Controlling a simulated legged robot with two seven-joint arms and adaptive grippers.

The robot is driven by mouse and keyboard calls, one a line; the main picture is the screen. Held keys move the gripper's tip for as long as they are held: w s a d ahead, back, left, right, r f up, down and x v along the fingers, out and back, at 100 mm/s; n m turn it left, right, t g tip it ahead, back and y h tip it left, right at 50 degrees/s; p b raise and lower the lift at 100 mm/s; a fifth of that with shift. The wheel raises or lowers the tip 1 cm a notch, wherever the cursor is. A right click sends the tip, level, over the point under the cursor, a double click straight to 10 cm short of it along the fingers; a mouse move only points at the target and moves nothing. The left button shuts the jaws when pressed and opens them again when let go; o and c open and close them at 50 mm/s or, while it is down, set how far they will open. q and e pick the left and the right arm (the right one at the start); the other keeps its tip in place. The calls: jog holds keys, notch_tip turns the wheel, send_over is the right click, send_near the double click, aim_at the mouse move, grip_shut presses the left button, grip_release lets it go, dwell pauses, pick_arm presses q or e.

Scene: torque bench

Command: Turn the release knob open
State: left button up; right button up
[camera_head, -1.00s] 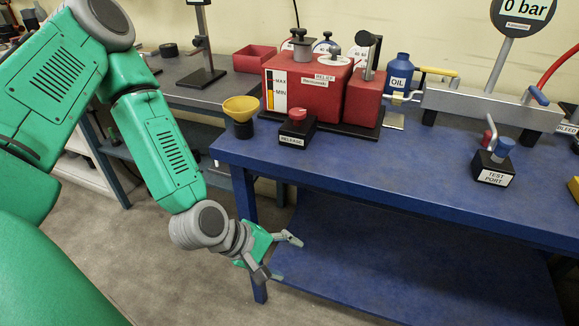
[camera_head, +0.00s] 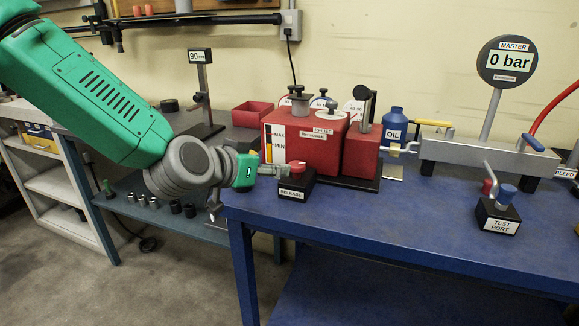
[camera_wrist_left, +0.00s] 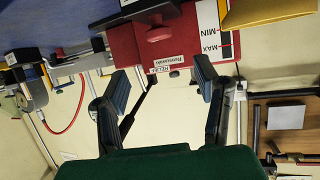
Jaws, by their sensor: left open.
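The release knob (camera_head: 297,167) is red and sits on a black block labelled RELEASE (camera_head: 292,190) near the blue bench's left end. My left gripper (camera_head: 280,170) is level with the knob, just to its left, with its fingertips close to it. Contact cannot be told. In the left wrist view, turned upside down, my left gripper (camera_wrist_left: 162,82) is open and empty between its spread fingers. The knob (camera_wrist_left: 159,34) and its black block (camera_wrist_left: 150,12) show above, beyond the fingertips. My right gripper is not in view.
The red pump unit (camera_head: 315,145) with its MAX/MIN gauge stands right behind the block. A yellow funnel (camera_wrist_left: 265,12) shows beside it in the wrist view. The oil bottle (camera_head: 394,128), grey manifold (camera_head: 480,152) and test port (camera_head: 498,215) stand to the right. The bench front is clear.

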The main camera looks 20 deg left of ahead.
aim_at(295, 165)
pick_arm(q)
jog(key=b+x, duration=0.1)
jog(key=x, duration=1.1)
jog(key=shift+w+f, duration=0.1)
jog(key=shift+f, duration=0.05)
jog(key=c, duration=1.2)
